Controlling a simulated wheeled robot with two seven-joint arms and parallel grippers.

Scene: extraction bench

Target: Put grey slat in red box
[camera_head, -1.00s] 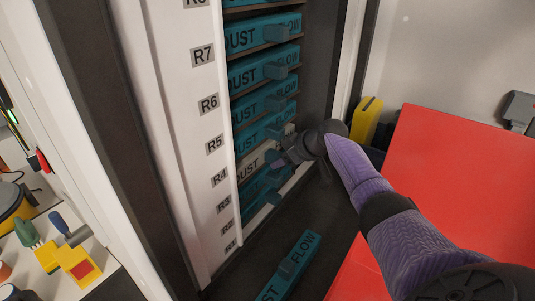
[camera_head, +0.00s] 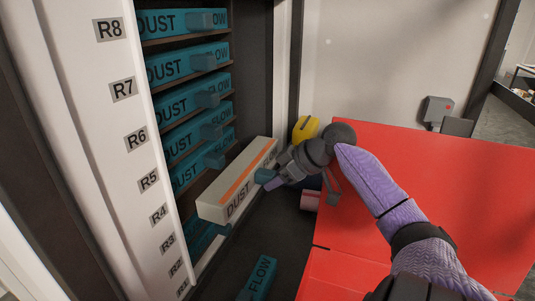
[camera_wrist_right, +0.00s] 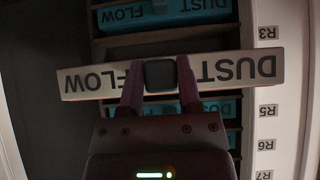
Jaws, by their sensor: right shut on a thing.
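The grey slat (camera_head: 239,180), with an orange stripe on top and "DUST" on its side, is out in front of the rack. My right gripper (camera_head: 268,177) is shut on its dark handle. In the right wrist view the slat (camera_wrist_right: 98,79) lies across the picture and the fingers (camera_wrist_right: 160,78) close on the handle block at its middle. The red box (camera_head: 440,190) is at the right, behind and under my right arm; its inside is not visible. My left gripper is not in view.
The rack holds several teal slats (camera_head: 188,103) beside labels such as R7 (camera_head: 123,89). Another teal slat (camera_head: 258,280) lies on the dark floor below. A yellow thing (camera_head: 305,128) stands behind my right gripper, by the red box's left edge.

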